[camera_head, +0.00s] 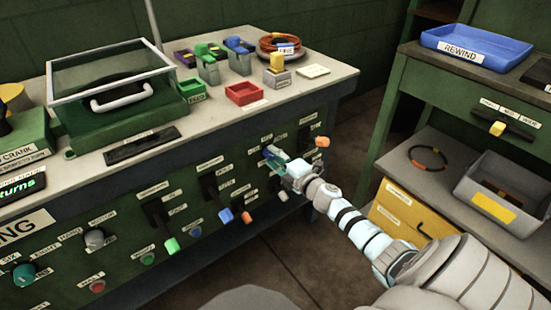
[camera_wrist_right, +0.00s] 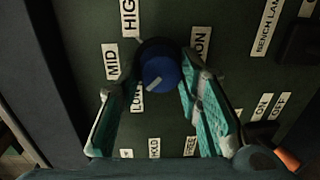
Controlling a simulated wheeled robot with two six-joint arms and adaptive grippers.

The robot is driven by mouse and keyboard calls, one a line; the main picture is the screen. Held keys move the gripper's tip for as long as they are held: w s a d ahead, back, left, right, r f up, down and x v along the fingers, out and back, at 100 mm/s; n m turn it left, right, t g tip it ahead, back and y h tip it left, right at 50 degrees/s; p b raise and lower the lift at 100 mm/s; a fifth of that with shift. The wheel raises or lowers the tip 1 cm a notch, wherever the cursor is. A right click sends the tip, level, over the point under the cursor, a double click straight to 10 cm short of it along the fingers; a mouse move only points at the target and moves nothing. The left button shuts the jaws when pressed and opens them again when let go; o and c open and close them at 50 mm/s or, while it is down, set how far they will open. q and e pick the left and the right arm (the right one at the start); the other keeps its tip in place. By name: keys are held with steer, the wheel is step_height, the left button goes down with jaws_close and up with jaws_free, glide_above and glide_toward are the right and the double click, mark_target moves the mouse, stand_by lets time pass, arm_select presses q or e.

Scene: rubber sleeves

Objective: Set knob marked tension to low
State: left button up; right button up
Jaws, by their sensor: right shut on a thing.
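The blue tension knob (camera_wrist_right: 160,70) sits on the green panel in the right wrist view. Its white mark points down and left, toward the LOW label (camera_wrist_right: 137,98). The MID label (camera_wrist_right: 111,61) is to its left and the HIGH label (camera_wrist_right: 130,18) above left. The label on its right is partly covered and reads "ION". My right gripper (camera_head: 273,158) is at the cabinet front, its teal fingers on either side of the knob, shut on it. In the head view the gripper largely hides the knob. My left gripper is in neither view.
A drawer unit with a blue tray (camera_head: 477,45) stands at right. Open floor lies between.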

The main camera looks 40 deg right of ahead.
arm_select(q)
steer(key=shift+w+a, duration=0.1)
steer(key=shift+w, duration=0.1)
arm_select(e)
steer(key=shift+n, duration=0.5)
steer(key=o, duration=1.1)
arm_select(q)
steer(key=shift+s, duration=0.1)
arm_select(e)
steer(key=shift+o, duration=0.4)
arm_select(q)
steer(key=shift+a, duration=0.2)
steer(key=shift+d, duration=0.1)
